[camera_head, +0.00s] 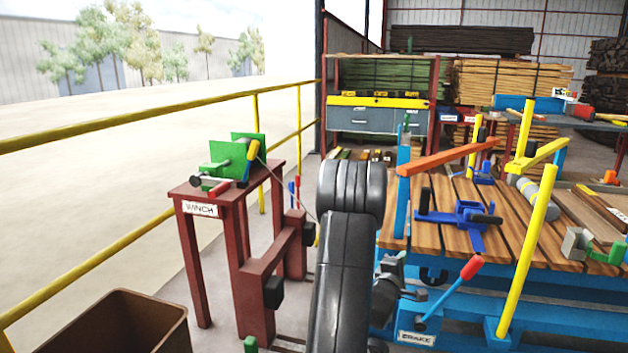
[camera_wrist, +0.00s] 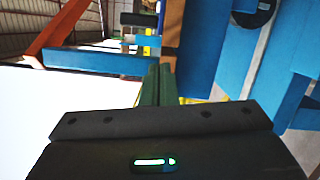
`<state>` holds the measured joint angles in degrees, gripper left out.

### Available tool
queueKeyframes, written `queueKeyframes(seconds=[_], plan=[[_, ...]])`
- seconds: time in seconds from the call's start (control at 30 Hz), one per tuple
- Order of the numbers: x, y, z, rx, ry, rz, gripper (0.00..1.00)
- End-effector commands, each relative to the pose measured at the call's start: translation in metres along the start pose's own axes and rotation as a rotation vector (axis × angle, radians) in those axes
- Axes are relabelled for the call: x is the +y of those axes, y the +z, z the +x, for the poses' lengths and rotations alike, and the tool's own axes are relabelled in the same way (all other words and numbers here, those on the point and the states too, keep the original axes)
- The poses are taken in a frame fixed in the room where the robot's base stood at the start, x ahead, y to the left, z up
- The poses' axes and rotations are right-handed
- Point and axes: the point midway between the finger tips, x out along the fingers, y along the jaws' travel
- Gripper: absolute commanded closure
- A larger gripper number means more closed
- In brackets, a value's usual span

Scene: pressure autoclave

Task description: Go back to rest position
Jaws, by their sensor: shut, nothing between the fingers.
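My gripper (camera_wrist: 159,72) shows in the wrist view as two dark green fingers pressed together, with nothing between them. Its dark body, with a lit green light, fills the bottom of that view. Blue beams (camera_wrist: 105,62) and an orange bar (camera_wrist: 62,32) lie beyond the fingertips; I cannot tell the exact gap. In the head view my black arm rises in the middle, and I cannot make out the gripper there.
A red winch stand (camera_head: 257,177) with a green winch (camera_head: 228,160) stands left of my arm. A wooden-decked blue cart (camera_head: 455,205) with an orange bar (camera_head: 447,155) and yellow posts (camera_head: 528,250) is right. A yellow railing (camera_head: 110,265) runs left; a brown bin (camera_head: 125,325) sits front left.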

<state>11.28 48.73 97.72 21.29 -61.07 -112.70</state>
Motion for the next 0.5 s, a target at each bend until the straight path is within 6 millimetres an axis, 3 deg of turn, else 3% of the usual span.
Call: queueKeyframes(seconds=[0.3,0.5], plan=[[-0.017,-0.06,-0.015,0.004,0.056,-0.228,1.0],[-0.021,-0.085,-0.021,0.002,0.059,-0.233,1.0]])
